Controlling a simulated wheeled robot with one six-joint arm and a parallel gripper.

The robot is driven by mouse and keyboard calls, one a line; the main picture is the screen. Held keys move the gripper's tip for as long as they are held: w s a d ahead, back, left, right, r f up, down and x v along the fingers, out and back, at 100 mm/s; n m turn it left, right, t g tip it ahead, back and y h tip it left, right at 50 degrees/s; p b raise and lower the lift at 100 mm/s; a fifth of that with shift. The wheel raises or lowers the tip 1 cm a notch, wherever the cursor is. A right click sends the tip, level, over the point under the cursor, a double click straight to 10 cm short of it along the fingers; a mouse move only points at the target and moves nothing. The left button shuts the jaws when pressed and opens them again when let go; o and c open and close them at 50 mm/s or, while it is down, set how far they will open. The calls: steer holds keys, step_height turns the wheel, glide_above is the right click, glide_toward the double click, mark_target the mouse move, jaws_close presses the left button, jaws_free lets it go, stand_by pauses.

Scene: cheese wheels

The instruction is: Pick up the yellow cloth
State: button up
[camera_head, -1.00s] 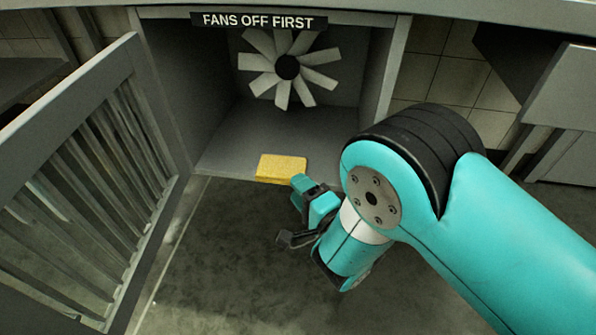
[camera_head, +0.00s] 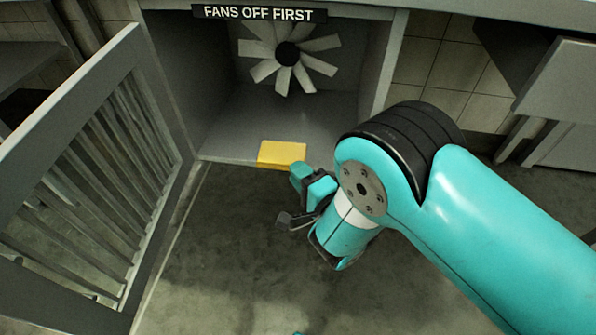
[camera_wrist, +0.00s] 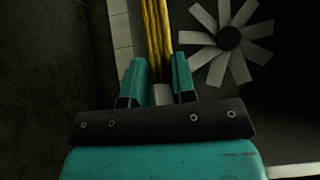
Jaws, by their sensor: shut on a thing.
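The yellow cloth (camera_head: 282,154) shows at the front edge of the fan housing's floor, as a flat folded block. In the wrist view the cloth (camera_wrist: 157,35) stands edge-on as a narrow yellow strip with dark fold lines. My gripper (camera_wrist: 158,72) has its two teal fingers on either side of the strip and is shut on it. In the head view my gripper (camera_head: 307,180) is at the cloth's lower right corner, and the grip itself is partly hidden. I cannot tell whether the cloth is clear of the floor.
A grey fan (camera_head: 287,54) is at the back of the open housing, behind the cloth. A sign (camera_head: 258,13) above reads "FANS OFF FIRST". A slatted grey gate (camera_head: 95,180) stands open at the left. The dark floor (camera_head: 220,250) in front is clear.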

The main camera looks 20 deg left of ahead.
steer(key=s+d+r+p, duration=0.3)
steer(key=s+d+r, duration=0.4)
steer(key=d, duration=0.5)
steer(key=shift+s+r, duration=0.15)
stand_by(0.5)
stand_by(0.4)
